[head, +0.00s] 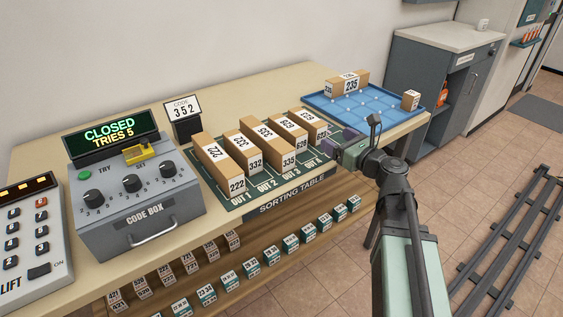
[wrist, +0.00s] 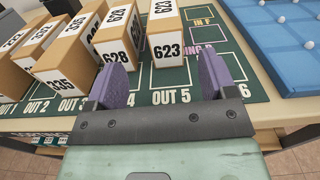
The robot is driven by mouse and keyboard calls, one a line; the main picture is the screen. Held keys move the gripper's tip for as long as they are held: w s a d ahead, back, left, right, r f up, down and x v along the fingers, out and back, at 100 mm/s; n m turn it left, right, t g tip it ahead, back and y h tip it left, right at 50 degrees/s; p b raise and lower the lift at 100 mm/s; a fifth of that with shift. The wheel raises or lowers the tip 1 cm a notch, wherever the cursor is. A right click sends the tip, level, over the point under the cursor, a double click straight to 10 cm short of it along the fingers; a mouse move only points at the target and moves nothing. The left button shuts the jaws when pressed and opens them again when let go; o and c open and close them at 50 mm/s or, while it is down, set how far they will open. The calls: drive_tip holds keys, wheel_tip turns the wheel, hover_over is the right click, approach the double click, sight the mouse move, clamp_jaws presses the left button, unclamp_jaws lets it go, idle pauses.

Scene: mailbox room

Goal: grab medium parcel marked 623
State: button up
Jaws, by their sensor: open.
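The parcel marked 623 (wrist: 166,34) is a brown box with white labels, standing at OUT 5 on the green mat in the wrist view. It also shows in the head view (head: 312,124), at the right end of the parcel row, partly hidden by its neighbour. My gripper (wrist: 160,64) is open, with purple fingers spread to the left and right of the 623 parcel's line. The parcel's near end lies at about fingertip depth; I see no contact. In the head view my gripper (head: 343,146) is at the mat's right front edge.
Parcel 628 (wrist: 117,42) stands close on the left, near my left finger. Parcels 335 (head: 267,143), 332 (head: 241,147) and 222 (head: 219,165) stand farther left. The mat right of 623 is clear. A blue tray (head: 368,105) holds two boxes.

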sight(314, 121)
drive_tip(key=shift+d+r+m, duration=0.1)
drive_tip(key=shift+d+m, duration=0.05)
drive_tip(key=shift+m, duration=0.15)
drive_tip(key=shift+w+d, duration=0.1)
drive_tip(key=shift+w, duration=0.2)
drive_tip(key=x, duration=0.5)
drive_tip(key=shift+w+r, duration=0.1)
drive_tip(key=shift+w, duration=0.15)
drive_tip(key=x, duration=0.5)
drive_tip(key=shift+a+r+p, duration=0.15)
drive_tip(key=shift+a+p, duration=0.05)
drive_tip(key=shift+p, duration=0.15)
drive_tip(key=shift+s, duration=0.1)
drive_tip(key=c, duration=1.1)
drive_tip(key=shift+c, duration=0.2)
